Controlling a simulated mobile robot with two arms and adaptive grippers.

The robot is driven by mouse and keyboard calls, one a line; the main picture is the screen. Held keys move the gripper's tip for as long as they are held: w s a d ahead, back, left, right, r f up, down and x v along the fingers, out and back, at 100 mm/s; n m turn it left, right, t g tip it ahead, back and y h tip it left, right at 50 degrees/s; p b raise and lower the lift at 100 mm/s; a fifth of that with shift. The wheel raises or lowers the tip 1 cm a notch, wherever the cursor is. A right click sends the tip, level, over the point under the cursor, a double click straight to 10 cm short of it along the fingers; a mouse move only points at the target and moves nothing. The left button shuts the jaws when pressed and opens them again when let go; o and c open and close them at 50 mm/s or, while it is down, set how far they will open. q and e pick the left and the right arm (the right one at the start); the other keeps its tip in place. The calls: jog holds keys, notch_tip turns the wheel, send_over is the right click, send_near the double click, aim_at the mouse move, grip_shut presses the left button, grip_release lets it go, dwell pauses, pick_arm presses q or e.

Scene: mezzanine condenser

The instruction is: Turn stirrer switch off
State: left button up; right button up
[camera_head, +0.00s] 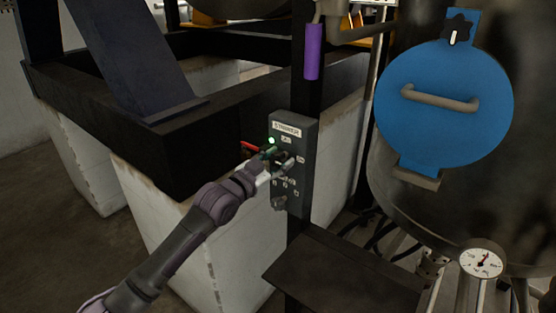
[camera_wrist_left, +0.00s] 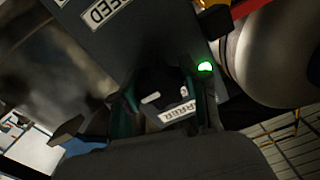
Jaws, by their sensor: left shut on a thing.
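The grey stirrer box (camera_head: 309,135) is fixed to a dark post in the middle of the head view. Its STIRRER label (camera_head: 287,130) is at the top, and a green lamp (camera_head: 271,140) glows beside it. My left gripper (camera_head: 276,160) is at the upper front of the box and hides the switch there. In the left wrist view, the black switch knob (camera_wrist_left: 160,82) with a white mark sits between the fingers of my left gripper (camera_wrist_left: 162,100), which is shut on it. The lit green lamp (camera_wrist_left: 205,67) is beside one finger. My right gripper is not in view.
A second knob (camera_head: 279,203) is low on the box, and a SPEED label (camera_wrist_left: 104,10) shows in the wrist view. A dark ledge (camera_head: 340,275) lies below. A vessel with a blue round cover (camera_head: 440,125) and a gauge (camera_head: 482,262) stands right. A dark beam (camera_head: 190,155) runs left.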

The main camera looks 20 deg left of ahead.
pick_arm(q)
jog(key=shift+c, duration=0.6)
